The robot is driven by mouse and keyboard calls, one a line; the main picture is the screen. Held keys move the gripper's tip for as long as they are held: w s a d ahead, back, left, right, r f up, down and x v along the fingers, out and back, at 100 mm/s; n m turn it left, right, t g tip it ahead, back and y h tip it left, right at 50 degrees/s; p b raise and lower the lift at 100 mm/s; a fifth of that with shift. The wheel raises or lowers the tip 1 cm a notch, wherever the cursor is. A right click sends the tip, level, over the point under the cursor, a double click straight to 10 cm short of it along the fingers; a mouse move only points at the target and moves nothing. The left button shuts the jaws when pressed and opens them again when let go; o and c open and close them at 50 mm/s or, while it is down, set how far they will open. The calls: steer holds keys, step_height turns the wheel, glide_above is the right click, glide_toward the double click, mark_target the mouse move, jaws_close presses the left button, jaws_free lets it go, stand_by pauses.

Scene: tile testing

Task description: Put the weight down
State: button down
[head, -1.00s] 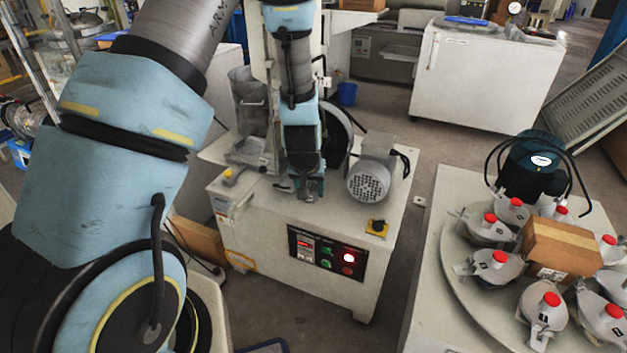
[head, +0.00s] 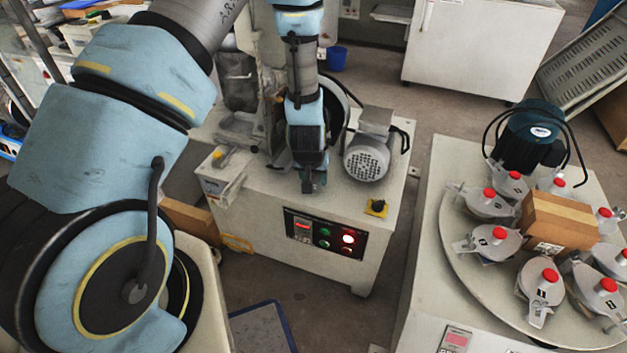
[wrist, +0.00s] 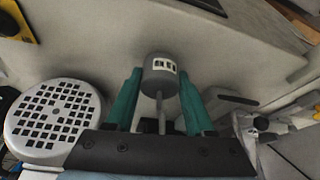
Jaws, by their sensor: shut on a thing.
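The weight (wrist: 160,75) is a grey cylinder with a white marked label and a thin rod. In the wrist view it sits between the green fingers of my gripper (wrist: 158,98), which is shut on it. In the head view my gripper (head: 309,184) points down over the white grinding machine's top (head: 262,195), left of the motor. The weight is too small and dark to make out there. I cannot tell whether it touches a surface.
A grey motor (head: 367,158) stands close right of my gripper; it shows left in the wrist view (wrist: 55,120). A yellow-based switch (head: 376,207) is at the machine's front right. A round turntable (head: 458,270) with several red-capped holders and a cardboard box (head: 560,222) stands right.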

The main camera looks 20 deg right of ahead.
steer(key=shift+f, duration=0.3)
steer(key=shift+f, duration=0.15)
steer(key=shift+c, duration=1.3)
jaws_free()
